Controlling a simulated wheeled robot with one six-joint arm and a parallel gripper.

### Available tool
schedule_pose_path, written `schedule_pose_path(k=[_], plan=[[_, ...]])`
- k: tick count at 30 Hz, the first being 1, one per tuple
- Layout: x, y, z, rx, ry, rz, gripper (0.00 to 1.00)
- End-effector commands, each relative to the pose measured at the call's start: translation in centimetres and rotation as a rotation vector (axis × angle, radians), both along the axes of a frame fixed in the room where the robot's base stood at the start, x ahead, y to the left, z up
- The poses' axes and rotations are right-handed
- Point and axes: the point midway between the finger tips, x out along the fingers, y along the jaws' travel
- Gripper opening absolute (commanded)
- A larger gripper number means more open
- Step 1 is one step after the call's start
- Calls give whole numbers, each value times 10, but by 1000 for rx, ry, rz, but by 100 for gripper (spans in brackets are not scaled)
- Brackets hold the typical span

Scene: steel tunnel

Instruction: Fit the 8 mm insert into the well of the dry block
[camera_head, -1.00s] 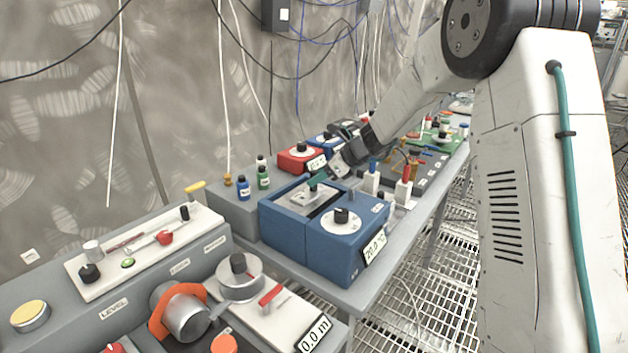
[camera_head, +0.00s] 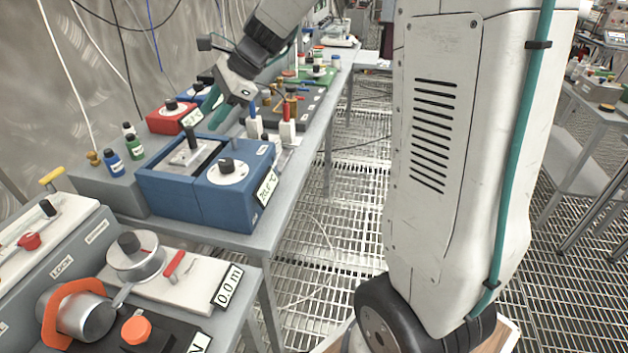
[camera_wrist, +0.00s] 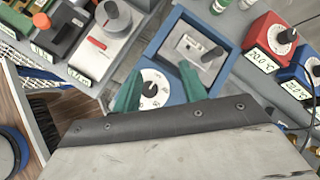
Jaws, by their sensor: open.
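The dry block (camera_head: 238,188) is a blue box with a white dial and a temperature readout; it also shows in the wrist view (camera_wrist: 172,52). A pale metal plate (camera_wrist: 184,42) lies in its top recess. A dark grey cylinder (camera_wrist: 211,56), apparently the insert, stands up from this plate, and shows in the head view (camera_head: 190,134). I cannot tell how deep it sits. My gripper (camera_head: 222,120) has teal fingers and is open and empty above the block. In the wrist view, the fingers (camera_wrist: 160,68) are apart, with the cylinder beyond the right fingertip.
A red box (camera_head: 173,117) and small blue and green bottles stand behind and left of the block. White-bodied items (camera_head: 287,130) with red and blue tops stand beside it. Grating floor lies right of the bench.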

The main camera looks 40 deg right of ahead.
Motion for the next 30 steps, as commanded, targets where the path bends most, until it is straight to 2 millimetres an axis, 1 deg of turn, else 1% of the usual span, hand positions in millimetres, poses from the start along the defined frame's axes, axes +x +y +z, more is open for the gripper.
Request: schedule_pose_path(k=[1, 2, 3, 4, 5, 6, 7, 8, 9, 11, 12, 15, 18, 21, 24, 30], plan=[[-33, 12, 12, -79, -49, 126, 43], [-51, 17, 15, -126, -74, 204, 43], [-75, 22, 18, -187, -106, 305, 43], [-93, 25, 20, -233, -129, 382, 43], [-111, 27, 22, -277, -150, 458, 43], [-135, 29, 22, -336, -178, 560, 43], [-153, 30, 22, -379, -197, 639, 43], [-170, 30, 22, -423, -215, 715, 43], [-193, 29, 20, -478, -238, 817, 43], [-225, 25, 17, -560, -267, 966, 43], [-245, 22, 14, -609, -282, 1063, 43], [-285, 12, 5, -716, -307, 1271, 43], [-312, 2, -3, -790, -316, 1425, 43], [-327, -6, -7, -834, -317, 1517, 43], [-333, -9, -10, -850, -315, 1558, 43], [-333, -9, -10, -852, -315, 1562, 43]])
